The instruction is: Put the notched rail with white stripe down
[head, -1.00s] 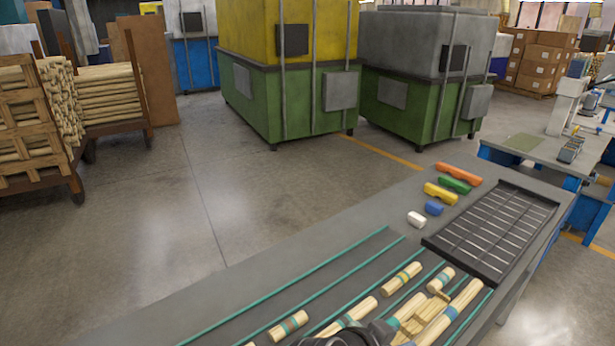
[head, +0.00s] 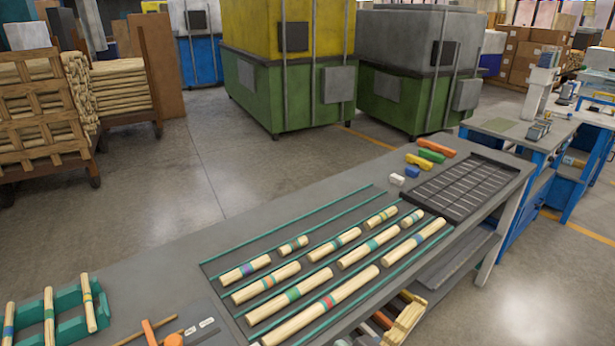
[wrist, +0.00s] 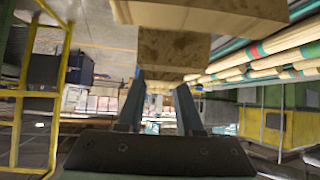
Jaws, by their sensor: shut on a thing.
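My gripper (wrist: 160,92) shows in the wrist view with its two fingers shut on a pale wooden piece, the notched rail (wrist: 172,48). The rail's brownish block faces and stepped outline fill the upper middle of that view. In the head view a stepped wooden piece (head: 407,323), which looks like the same rail, shows at the bottom, just off the bench's front edge. No white stripe can be made out on it. My gripper cannot be clearly made out in the head view.
The grey bench (head: 160,245) carries several striped turned rods (head: 325,303) between green strips. A black gridded tray (head: 463,188) and small coloured blocks (head: 431,156) lie at its far right end. A green rack (head: 67,303) with rods stands at lower left. Bare bench top lies left of the rods.

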